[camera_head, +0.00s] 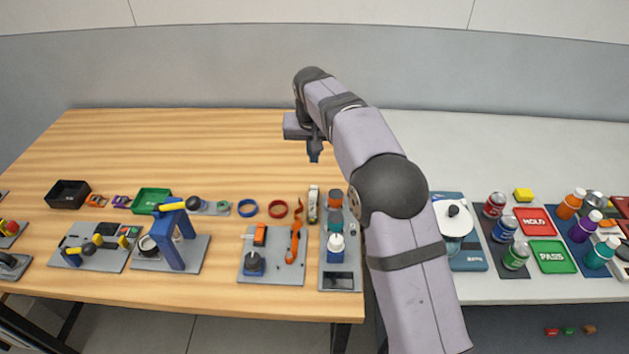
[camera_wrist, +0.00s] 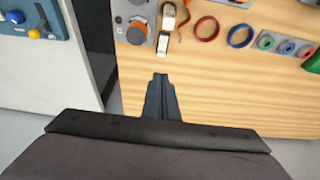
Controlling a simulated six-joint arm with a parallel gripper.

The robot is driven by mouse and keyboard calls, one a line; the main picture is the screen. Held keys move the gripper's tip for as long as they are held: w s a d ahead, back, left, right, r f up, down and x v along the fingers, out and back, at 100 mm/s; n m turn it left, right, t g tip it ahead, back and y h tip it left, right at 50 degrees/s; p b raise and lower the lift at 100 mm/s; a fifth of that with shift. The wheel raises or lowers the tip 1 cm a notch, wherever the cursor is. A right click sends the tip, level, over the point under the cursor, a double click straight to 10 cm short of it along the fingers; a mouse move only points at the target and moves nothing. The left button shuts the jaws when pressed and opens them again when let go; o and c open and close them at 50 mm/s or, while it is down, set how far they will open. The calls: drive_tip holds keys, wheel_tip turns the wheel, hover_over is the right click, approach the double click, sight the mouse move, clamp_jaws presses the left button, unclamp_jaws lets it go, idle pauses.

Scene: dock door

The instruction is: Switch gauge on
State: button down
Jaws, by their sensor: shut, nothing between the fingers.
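I cannot tell for certain which thing is the gauge. A grey plate (camera_head: 327,284) near the table's right edge bears round orange and teal-grey parts, a white-topped blue part and a dark rectangular panel (camera_head: 339,281). My gripper (camera_head: 314,157) is shut and empty, pointing down above the bare wood behind these things. In the wrist view its fingertips (camera_wrist: 161,77) touch nothing. My arm hides part of the table.
A red ring (camera_head: 278,208), a blue ring (camera_head: 248,208) and an orange strap (camera_head: 295,240) lie left of the plate. A blue board (camera_head: 471,262) is on the white table, across a gap. The wooden table's back half (camera_head: 190,145) is clear.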

drive_tip(key=shift+f, duration=0.1)
idle(0.3)
drive_tip(key=p, duration=0.5)
hover_over(315, 186)
drive_tip(key=s, duration=0.2)
drive_tip(key=f, duration=1.1)
drive_tip(key=shift+w+f, duration=0.25)
drive_tip(key=shift+f, duration=0.1)
drive_tip(key=shift+w+f, duration=0.1)
drive_tip(key=shift+f, duration=0.65)
drive_tip(key=shift+w+f+b, duration=0.15)
drive_tip(key=shift+f+b, duration=0.4)
drive_tip(key=shift+b, duration=0.15)
drive_tip(key=shift+r, duration=0.2)
